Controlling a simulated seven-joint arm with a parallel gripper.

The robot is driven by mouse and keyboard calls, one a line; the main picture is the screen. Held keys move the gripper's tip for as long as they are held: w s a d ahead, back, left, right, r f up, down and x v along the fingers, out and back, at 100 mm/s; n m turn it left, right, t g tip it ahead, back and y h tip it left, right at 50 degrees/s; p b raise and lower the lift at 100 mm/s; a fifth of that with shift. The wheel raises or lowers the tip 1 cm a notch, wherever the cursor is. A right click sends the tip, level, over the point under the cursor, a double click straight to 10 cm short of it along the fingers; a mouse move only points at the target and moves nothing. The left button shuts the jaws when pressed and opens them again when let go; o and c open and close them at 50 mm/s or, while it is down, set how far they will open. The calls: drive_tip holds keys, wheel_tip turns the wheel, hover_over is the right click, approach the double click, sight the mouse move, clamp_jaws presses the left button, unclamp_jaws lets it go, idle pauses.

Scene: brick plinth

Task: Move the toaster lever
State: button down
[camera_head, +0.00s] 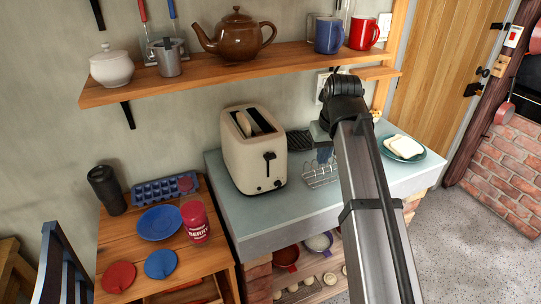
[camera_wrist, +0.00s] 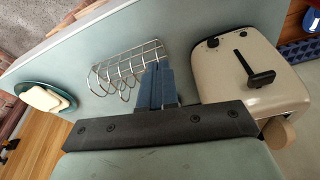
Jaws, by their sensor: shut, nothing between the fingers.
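The cream toaster (camera_head: 242,165) stands on the grey-blue worktop, with bread (camera_head: 256,122) showing in its top. Its black lever (camera_head: 269,156) is on the front end, at the upper end of a vertical slot. In the wrist view the toaster (camera_wrist: 222,75) is at the right, with the lever (camera_wrist: 262,78) sticking out and the slot running away from it. My gripper (camera_wrist: 158,72) is shut and empty, its blue fingers together, apart from the lever. In the head view my gripper (camera_head: 324,155) is right of the toaster, partly hidden by my arm.
A wire toast rack (camera_head: 318,176) stands close by the fingers, also seen in the wrist view (camera_wrist: 112,72). A green plate with bread (camera_head: 405,147) is at the right. A shelf (camera_head: 240,68) with teapot and mugs hangs above. A wooden table with dishes is at the left.

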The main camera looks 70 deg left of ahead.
drive_tip(key=n, duration=0.2)
approach(271, 156)
drive_tip(key=shift+d+r, duration=0.2)
drive_tip(key=shift+r, duration=0.1)
drive_tip(key=shift+w, duration=0.1)
drive_tip(key=shift+x, duration=3.55)
drive_tip(key=shift+a, duration=0.1)
